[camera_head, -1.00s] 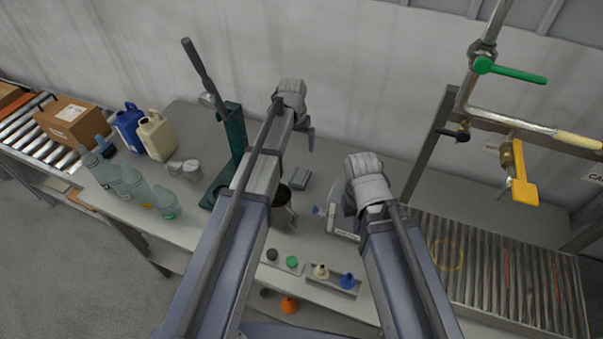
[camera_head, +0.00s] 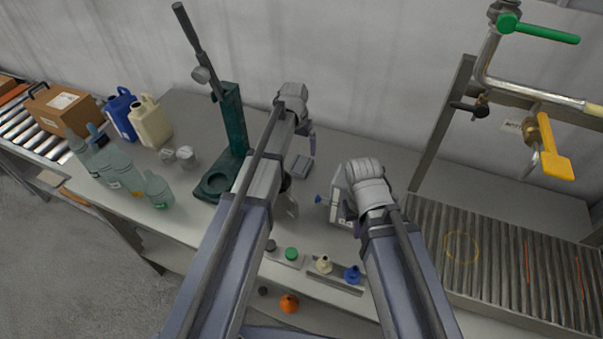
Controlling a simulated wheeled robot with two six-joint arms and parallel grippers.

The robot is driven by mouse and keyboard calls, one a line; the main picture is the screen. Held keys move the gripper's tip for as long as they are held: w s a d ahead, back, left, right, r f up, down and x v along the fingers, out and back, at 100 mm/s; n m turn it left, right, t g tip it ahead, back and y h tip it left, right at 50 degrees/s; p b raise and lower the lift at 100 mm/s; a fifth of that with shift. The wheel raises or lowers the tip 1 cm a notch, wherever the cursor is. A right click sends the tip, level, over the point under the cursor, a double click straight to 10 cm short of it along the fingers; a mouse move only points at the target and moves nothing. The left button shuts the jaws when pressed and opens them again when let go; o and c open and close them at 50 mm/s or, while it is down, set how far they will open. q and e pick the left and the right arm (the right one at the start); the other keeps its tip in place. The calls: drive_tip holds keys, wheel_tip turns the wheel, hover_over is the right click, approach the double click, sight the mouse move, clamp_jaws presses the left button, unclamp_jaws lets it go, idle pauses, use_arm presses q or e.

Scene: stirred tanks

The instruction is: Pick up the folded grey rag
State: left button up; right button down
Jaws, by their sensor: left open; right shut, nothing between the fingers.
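The folded grey rag (camera_head: 302,169) looks like a small flat grey pad on the bench, behind the metal mug. My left gripper (camera_head: 312,142) is above and just behind it in the picture, apart from it as far as I can tell. That gripper is open, though its fingers show only partly past the wrist. My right gripper (camera_head: 343,196) is to the right of the rag, shut and empty. Its fingers are mostly hidden by its wrist and blend with a pale box-like item behind.
A green press stand (camera_head: 233,130) rises left of my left arm. The mug (camera_head: 287,203) is partly hidden by that arm. Bottles (camera_head: 157,190) and jugs (camera_head: 150,122) stand at left.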

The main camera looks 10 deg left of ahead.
sight(302, 163)
use_arm(q)
drive_tip(key=shift+w+d+f+b, duration=0.1)
drive_tip(key=shift+w+f+b, duration=0.1)
drive_tip(key=shift+f+b, duration=1.2)
drive_tip(key=shift+w+d+f+b, duration=0.1)
drive_tip(key=shift+w+f+b, duration=0.15)
drive_tip(key=shift+f+b, duration=1.15)
drive_tip(key=shift+w+f+b, duration=0.2)
drive_tip(key=shift+f+b, duration=1)
drive_tip(key=shift+f, duration=0.4)
use_arm(e)
drive_tip(key=shift+f, duration=4.4)
use_arm(q)
drive_tip(key=shift+r, duration=0.1)
use_arm(e)
drive_tip(key=shift+r, duration=0.1)
use_arm(q)
drive_tip(key=c, duration=1.2)
